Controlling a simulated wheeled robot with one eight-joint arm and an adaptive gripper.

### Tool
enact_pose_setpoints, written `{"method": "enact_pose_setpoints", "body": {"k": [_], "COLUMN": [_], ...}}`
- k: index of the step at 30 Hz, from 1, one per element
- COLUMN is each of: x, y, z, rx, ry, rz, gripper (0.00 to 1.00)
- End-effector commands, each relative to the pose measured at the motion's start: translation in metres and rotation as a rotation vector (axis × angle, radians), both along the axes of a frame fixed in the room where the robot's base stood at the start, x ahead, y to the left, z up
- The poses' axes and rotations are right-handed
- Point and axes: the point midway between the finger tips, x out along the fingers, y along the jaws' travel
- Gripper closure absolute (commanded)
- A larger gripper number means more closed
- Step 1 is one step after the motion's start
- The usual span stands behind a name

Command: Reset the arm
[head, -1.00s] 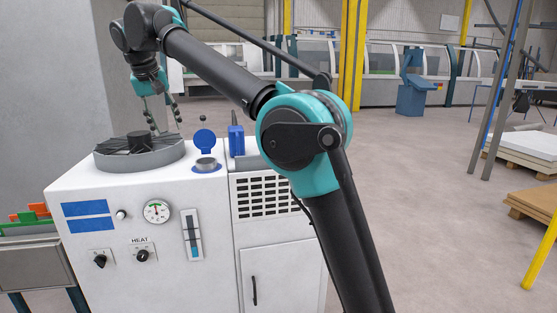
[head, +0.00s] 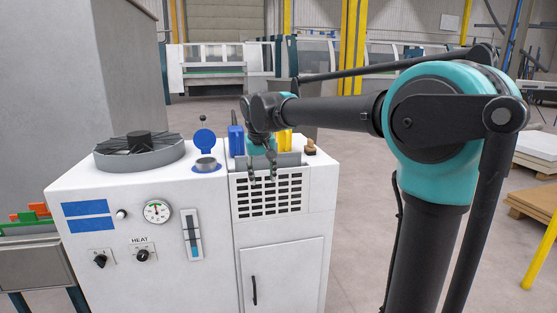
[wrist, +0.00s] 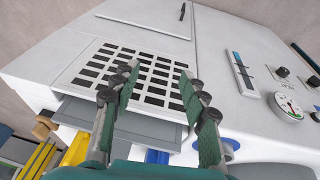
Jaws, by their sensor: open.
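My arm is folded back to the right in the head view, with its elbow high and its forearm level. My gripper (head: 262,174) hangs in front of the vent grille on the white machine (head: 290,225), near the machine's top front edge. In the wrist view my gripper (wrist: 160,92) has its two green fingers spread apart, with nothing between them. The vent grille (wrist: 125,78) shows beyond the fingers. Whether the fingers touch the machine cannot be told.
Stacked boards (head: 545,180) lie far right.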

Motion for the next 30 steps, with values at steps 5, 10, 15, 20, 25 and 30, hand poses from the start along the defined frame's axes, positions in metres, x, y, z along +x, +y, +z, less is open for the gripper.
{"method": "enact_pose_setpoints", "body": {"k": [5,10,15,20,25,30], "x": [-0.041,-0.103,-0.174,-0.222,-0.241,-0.242], "y": [-0.097,-0.168,-0.216,-0.237,-0.242,-0.242], "z": [-0.077,-0.149,-0.212,-0.249,-0.263,-0.263], "rx": [0.035,0.067,0.091,0.105,0.109,0.110], "ry": [-0.007,-0.023,-0.045,-0.060,-0.067,-0.067], "rz": [-0.073,-0.134,-0.188,-0.221,-0.232,-0.231], "gripper": [0.56,0.56,0.56,0.56,0.56,0.56]}}
